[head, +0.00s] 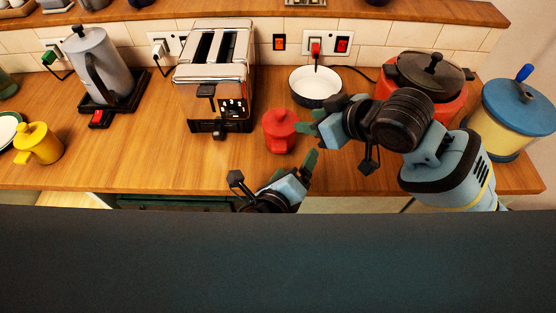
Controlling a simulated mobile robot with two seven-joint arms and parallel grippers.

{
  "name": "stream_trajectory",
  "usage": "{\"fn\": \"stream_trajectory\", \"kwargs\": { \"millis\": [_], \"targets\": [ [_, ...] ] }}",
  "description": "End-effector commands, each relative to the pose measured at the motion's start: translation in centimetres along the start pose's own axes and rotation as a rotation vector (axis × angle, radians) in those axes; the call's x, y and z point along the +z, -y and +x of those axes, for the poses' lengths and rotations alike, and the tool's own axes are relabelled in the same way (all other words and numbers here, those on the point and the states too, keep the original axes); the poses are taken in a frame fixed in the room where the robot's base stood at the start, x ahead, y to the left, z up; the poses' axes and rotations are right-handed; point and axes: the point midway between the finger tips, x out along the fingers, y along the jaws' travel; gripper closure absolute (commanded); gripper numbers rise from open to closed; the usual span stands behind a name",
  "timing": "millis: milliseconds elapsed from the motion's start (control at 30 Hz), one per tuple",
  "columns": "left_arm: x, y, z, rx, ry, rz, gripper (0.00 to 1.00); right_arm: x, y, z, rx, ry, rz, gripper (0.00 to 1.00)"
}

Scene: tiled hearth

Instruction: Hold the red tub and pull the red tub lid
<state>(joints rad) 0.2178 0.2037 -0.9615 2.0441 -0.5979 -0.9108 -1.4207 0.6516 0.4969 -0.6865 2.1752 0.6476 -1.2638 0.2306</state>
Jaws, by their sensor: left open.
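The red tub (279,142) stands upright on the wooden counter, right of the toaster. The red tub lid (283,117), with a small knob on top, sits on it. My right gripper (311,121) is just right of the tub, its green fingertips at or very near the side of the lid. Whether it touches or grips anything cannot be told. My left gripper (295,167) is open, below and slightly right of the tub at the counter's front edge, with nothing seen between its fingers.
A chrome toaster (216,75) stands close left of the tub, and a white bowl (316,88) behind it. A red pot (393,80) and a blue-lidded canister (513,113) are at the right. A kettle (107,68) and yellow tub (38,143) are left. The front-left counter is clear.

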Motion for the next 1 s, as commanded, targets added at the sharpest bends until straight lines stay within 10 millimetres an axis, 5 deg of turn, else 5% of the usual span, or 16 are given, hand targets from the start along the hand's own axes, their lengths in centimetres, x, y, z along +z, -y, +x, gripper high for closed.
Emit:
{"fn": "stream_trajectory", "kwargs": {
  "millis": [500,1000],
  "targets": [
    [2.8,-1.2,-0.4,0.308,0.079,0.719,0.15,0.0,0.0,0.0,0.0,0.0,0.0,0.64],
    [3.3,-1.6,0.2,0.349,0.074,0.802,0.15,0.0,0.0,0.0,0.0,0.0,0.0,0.64]
  ]
}}
